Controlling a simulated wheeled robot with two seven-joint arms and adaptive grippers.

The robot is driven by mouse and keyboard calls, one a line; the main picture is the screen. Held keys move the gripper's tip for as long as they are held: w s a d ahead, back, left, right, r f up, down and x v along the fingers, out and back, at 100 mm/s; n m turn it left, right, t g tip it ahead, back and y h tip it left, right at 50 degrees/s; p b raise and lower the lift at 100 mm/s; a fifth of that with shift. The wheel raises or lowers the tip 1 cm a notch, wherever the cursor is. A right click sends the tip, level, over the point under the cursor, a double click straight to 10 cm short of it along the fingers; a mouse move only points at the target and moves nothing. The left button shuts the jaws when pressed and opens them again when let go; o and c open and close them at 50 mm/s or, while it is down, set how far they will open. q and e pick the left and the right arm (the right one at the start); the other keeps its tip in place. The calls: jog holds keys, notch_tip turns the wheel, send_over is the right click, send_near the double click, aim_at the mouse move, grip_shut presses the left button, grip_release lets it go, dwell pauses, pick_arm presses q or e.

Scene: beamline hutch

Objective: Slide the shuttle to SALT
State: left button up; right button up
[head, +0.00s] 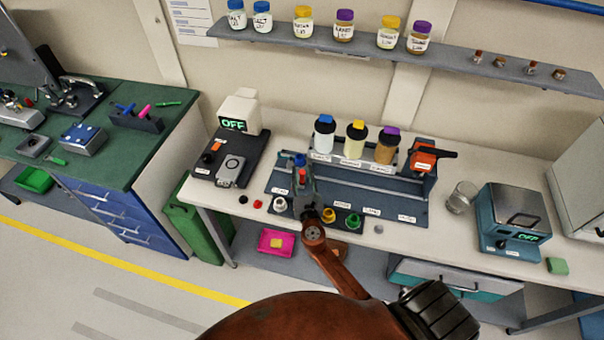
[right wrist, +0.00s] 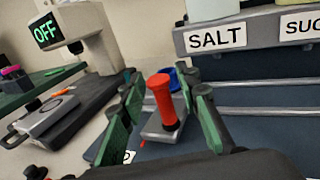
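The shuttle (right wrist: 160,134) is a grey block with an upright red handle (right wrist: 164,100), seen in the right wrist view near the left end of the blue rail station (head: 390,208). My right gripper (right wrist: 166,112) is open, with its green-padded fingers either side of the handle and gaps showing on both sides. In the head view my right gripper (head: 304,188) hides most of the shuttle. The SALT label (right wrist: 215,38) is on the rack ledge, up and to the right of the handle. A blue-capped white bottle (head: 324,138) stands above it. My left gripper is not in view.
Yellow-capped (head: 356,144) and purple-capped (head: 387,146) bottles stand further right on the rack. An orange-and-black device (head: 424,158) is at its right end. A scale reading OFF (head: 236,122) stands left. Small coloured pots (head: 352,220) line the front edge.

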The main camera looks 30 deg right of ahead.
jog(key=shift+s, duration=0.15)
jog(key=v, duration=1.1)
jog(key=shift+s+a, duration=0.25)
jog(key=shift+s, duration=0.1)
